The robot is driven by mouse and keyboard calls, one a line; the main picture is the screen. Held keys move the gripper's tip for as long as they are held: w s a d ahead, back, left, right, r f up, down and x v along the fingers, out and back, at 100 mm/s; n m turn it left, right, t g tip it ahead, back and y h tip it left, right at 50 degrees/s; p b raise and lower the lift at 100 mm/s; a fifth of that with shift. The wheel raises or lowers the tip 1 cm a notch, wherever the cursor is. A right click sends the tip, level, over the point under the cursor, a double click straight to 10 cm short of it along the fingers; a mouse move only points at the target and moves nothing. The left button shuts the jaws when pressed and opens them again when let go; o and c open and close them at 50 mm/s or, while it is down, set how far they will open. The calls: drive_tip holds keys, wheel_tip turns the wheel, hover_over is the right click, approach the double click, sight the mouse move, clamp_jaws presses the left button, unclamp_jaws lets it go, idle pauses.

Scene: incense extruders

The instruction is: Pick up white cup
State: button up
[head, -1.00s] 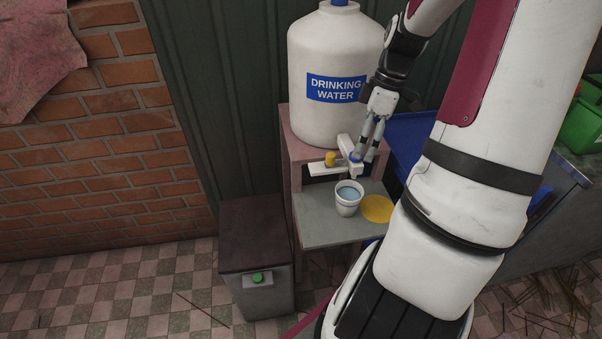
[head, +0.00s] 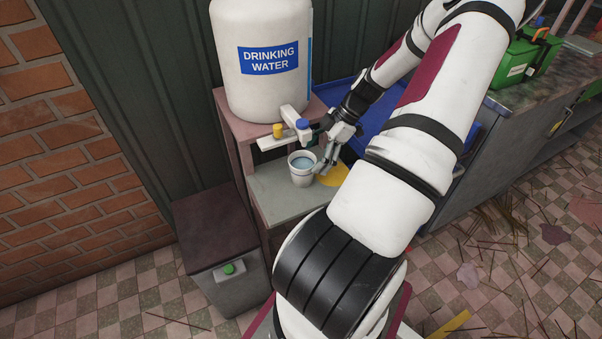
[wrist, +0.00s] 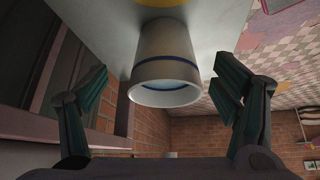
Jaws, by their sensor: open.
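The white cup (head: 302,169) stands upright on the grey shelf of the water stand, below the dispenser tap. It looks filled with bluish water. In the wrist view the cup (wrist: 166,62) has a dark blue band and sits between the two fingers, toward the upper middle, with its mouth facing the camera's lower side. My gripper (head: 322,168) is just right of the cup in the head view. In the wrist view my gripper (wrist: 163,95) is open, with a finger on either side and visible gaps to the cup.
A large drinking water tank (head: 262,60) stands on the stand above the tap (head: 296,123). A yellow disc (head: 334,175) lies on the shelf right of the cup. A grey bin (head: 222,250) stands at the left. A blue tray (head: 372,115) is behind my arm.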

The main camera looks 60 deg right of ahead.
sight(302, 172)
drive_tip(key=shift+a+b+x, duration=0.15)
drive_tip(key=shift+b+x, duration=0.05)
drive_tip(key=shift+x, duration=1.55)
drive_tip(key=shift+a+b+x, duration=0.1)
drive_tip(key=shift+b+x, duration=0.05)
drive_tip(key=shift+x, duration=1.65)
drive_tip(key=shift+s+r, duration=0.1)
drive_tip(key=shift+s, duration=0.05)
drive_tip(key=c, duration=1.7)
drive_tip(key=shift+r, duration=0.15)
